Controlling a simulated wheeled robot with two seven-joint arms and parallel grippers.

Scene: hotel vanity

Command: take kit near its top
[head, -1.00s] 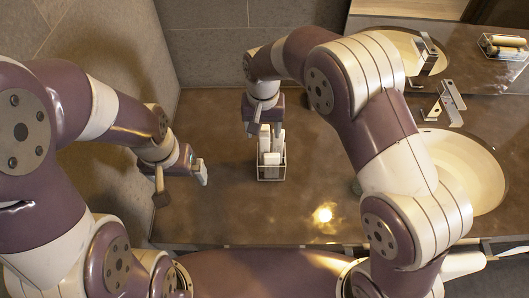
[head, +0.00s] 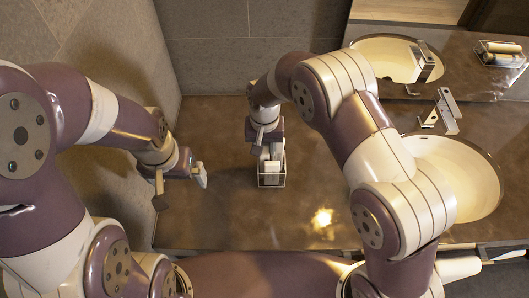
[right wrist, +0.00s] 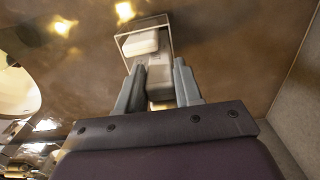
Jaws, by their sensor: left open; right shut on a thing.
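A clear-sided holder with a thin frame (head: 272,185) stands on the brown counter and contains several pale upright pieces. My right gripper (head: 264,148) is above its back part, pointing down. In the right wrist view, the right gripper's two fingers (right wrist: 160,68) are on either side of a pale grey-white piece, which I take as the kit (right wrist: 157,75), and grip it near its top. Its lower part is inside the holder. A whiter block (right wrist: 140,43) stands beside it, apart from the fingers. My left gripper (head: 201,174) is open and empty, left of the holder.
A round cream basin (head: 455,180) with a metal tap (head: 443,108) lies to the right. A basin and a tray of rolled towels (head: 500,52) show at the back right, seemingly mirrored. A stone wall is at the left. The counter around the holder is clear.

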